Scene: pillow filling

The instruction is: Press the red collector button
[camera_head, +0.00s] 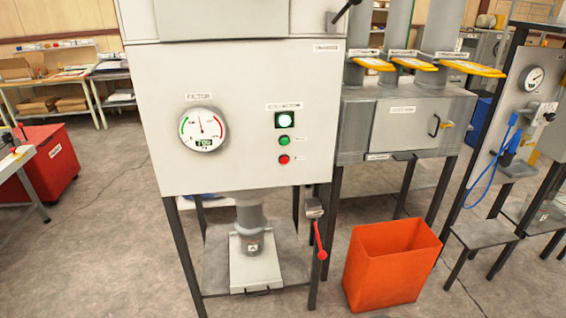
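The red button (284,159) is on the front of a pale grey machine cabinet (240,130), in the middle of the view. It sits just below a green button (284,140), and a lit white-green indicator (284,120) is above both under a label that seems to read collector. A round filter gauge (203,129) is to the left on the same panel, its needle near the top. Neither of my grippers shows in the view.
An orange bin (392,265) stands on the floor right of the machine. A red-handled lever (320,240) hangs by the machine's right front leg. A red box (45,165) and a table are at left. The floor in front at left is clear.

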